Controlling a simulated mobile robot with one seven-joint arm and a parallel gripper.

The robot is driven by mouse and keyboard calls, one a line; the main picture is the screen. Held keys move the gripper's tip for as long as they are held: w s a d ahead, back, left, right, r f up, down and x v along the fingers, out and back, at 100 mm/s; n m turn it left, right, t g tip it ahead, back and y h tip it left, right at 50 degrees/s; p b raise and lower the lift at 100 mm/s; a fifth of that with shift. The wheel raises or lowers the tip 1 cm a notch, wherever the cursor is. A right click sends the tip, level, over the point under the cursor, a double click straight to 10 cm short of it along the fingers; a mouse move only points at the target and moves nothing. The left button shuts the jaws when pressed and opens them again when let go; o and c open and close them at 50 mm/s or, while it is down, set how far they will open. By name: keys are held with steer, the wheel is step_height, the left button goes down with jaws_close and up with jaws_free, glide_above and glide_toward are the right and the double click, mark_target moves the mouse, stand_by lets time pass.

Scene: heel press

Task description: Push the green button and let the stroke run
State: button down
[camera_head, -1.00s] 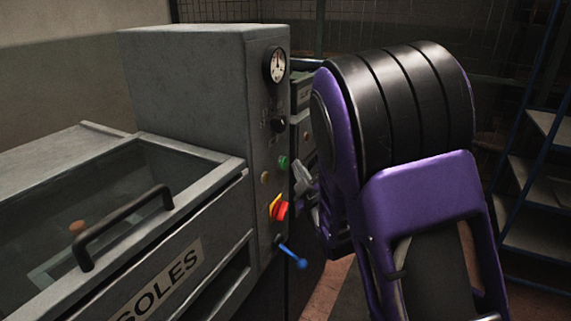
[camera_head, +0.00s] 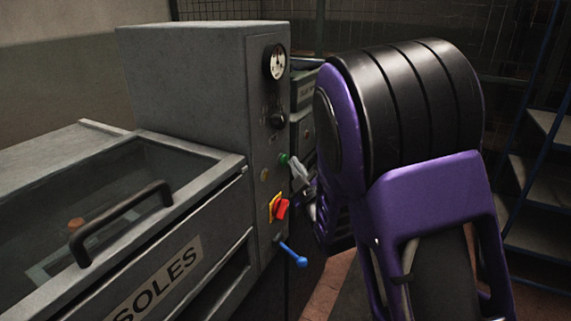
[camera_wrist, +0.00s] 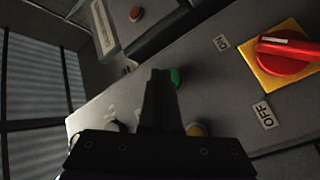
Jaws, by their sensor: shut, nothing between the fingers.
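The green button (camera_head: 283,159) sits on the grey control panel of the press (camera_head: 266,110), below a black knob. In the wrist view the green button (camera_wrist: 175,78) shows just beside the tips of my gripper (camera_wrist: 160,78), partly covered by them. My gripper (camera_head: 296,165) is shut and empty, its tips at or very close to the button. I cannot tell whether they touch it or whether it is pressed in.
A red rotary switch on a yellow plate (camera_head: 277,207) and a yellowish button (camera_head: 264,175) are close below. A blue-knobbed lever (camera_head: 300,261) sticks out lower down. A gauge (camera_head: 275,63) is above. A lidded drawer with a black handle (camera_head: 118,222) is at left.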

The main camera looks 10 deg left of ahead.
steer(key=shift+w+a+b, duration=0.2)
steer(key=shift+a+b, duration=0.1)
steer(key=shift+a, duration=0.25)
stand_by(0.7)
stand_by(0.3)
steer(key=shift+s+d+b, duration=0.35)
steer(key=shift+d+b, duration=0.1)
steer(key=shift+d, duration=0.4)
steer(key=shift+s+d+b, duration=0.3)
steer(key=shift+d, duration=0.5)
steer(key=shift+s+d+b, duration=0.25)
steer(key=shift+d+b, duration=0.05)
steer(key=shift+d, duration=0.5)
steer(key=shift+s+d+b, duration=0.3)
steer(key=shift+d, duration=0.5)
